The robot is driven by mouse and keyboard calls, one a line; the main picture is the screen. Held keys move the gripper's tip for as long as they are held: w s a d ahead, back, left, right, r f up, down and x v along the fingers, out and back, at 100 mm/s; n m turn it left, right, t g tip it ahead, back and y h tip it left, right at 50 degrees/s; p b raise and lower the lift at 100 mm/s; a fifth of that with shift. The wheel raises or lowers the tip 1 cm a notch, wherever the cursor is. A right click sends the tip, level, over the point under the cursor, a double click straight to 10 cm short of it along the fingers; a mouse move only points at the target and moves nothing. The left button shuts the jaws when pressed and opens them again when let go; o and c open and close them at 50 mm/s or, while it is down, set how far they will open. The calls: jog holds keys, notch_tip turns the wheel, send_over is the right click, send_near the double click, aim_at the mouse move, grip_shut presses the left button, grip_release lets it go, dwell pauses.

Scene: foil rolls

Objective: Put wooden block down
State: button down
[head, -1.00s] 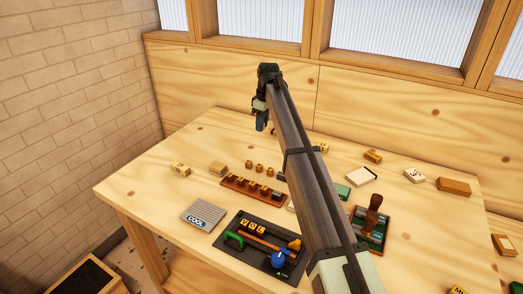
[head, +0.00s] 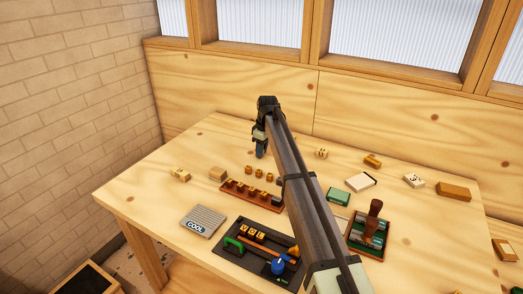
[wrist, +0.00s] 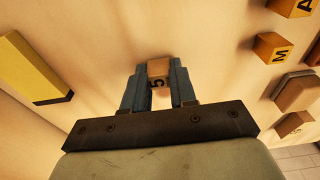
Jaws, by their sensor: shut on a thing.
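A small wooden block (wrist: 158,69) with a dark marking like a 5 sits between the blue-grey fingers of my gripper (wrist: 158,80) in the wrist view. The fingers are shut on its two sides. In the head view my gripper (head: 261,151) points down over the far left part of the wooden table (head: 130,187). The held block is hidden or too small to make out there. I cannot tell whether it touches the table top.
Lettered blocks, M (wrist: 273,47) and A (wrist: 293,7), lie right of the gripper in the wrist view, with a yellow bar (wrist: 32,67) at left. A wooden rack (head: 262,201), black tray (head: 230,252), COOL box (head: 205,219) and stamp holder (head: 354,241) stand nearer in the head view.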

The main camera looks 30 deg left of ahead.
jog(key=shift+f, duration=0.15)
jog(key=c, duration=0.9)
grip_release()
jog(key=shift+r, duration=0.2)
notch_tip(320, 180, up, 12)
jog(key=d, duration=0.1)
jog(key=shift+d, duration=0.2)
